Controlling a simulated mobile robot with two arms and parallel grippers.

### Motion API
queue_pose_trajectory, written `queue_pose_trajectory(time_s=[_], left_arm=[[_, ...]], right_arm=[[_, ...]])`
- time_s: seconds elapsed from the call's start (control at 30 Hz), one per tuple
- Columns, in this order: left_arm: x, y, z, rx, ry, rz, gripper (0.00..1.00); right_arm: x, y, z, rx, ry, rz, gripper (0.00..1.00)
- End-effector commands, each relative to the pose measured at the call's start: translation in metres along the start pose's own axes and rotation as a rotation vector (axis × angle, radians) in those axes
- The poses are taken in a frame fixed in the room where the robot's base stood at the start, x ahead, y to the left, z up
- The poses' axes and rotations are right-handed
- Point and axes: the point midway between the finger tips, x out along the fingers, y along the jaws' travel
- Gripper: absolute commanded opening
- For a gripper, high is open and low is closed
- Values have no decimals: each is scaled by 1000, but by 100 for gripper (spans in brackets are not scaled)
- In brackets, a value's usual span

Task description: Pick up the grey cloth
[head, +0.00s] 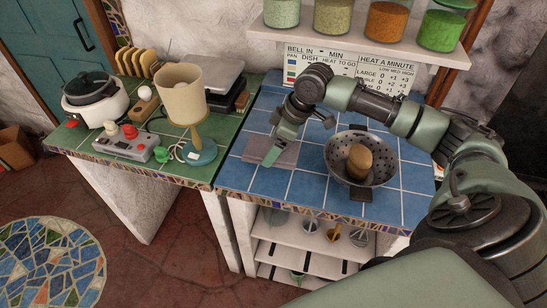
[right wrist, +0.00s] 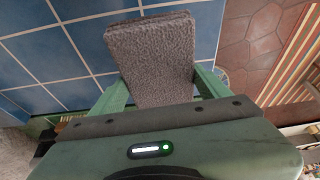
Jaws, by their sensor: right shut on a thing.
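The grey cloth (head: 287,154) is a flat, folded piece at the left side of the blue tiled counter (head: 240,177). My right gripper (head: 272,158) comes down over it from above and is shut on it. In the right wrist view the cloth (right wrist: 152,55) looks rough and thick, and it lies between the two green fingers of the gripper (right wrist: 160,88), one at each side. I cannot tell whether the cloth rests on the tiles or is slightly above them. My left gripper is not in view.
Right of the cloth stands a metal colander (head: 381,174) with a brown round object (head: 359,161) in it. A shelf with jars (head: 333,15) hangs above.

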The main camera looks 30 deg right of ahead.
Motion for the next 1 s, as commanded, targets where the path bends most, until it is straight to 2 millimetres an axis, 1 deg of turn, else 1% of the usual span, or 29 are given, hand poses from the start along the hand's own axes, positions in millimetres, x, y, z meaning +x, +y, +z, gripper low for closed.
queue_pose_trajectory(time_s=[0.03, 0.1, 0.3, 0.4, 0.5, 0.6, 0.7, 0.97, 1.0], left_arm=[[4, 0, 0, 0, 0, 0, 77], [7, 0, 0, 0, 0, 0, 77], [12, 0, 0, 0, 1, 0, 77], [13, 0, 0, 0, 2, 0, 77], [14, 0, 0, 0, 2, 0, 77], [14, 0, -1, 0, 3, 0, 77], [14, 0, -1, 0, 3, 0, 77], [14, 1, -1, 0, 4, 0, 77], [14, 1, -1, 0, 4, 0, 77]], right_arm=[[-13, 1, -7, -4, 6, 5, 36], [-33, 1, -14, -4, 6, 6, 36], [-86, 1, -36, -2, 6, 4, 36], [-105, 1, -45, -2, 4, 3, 36], [-120, 0, -51, -2, 5, 1, 36], [-129, 0, -54, -1, 3, 1, 36], [-134, 0, -56, 0, 1, 0, 36], [-135, 0, -56, 0, 0, 0, 36], [-135, 0, -56, 0, 0, 0, 74]])
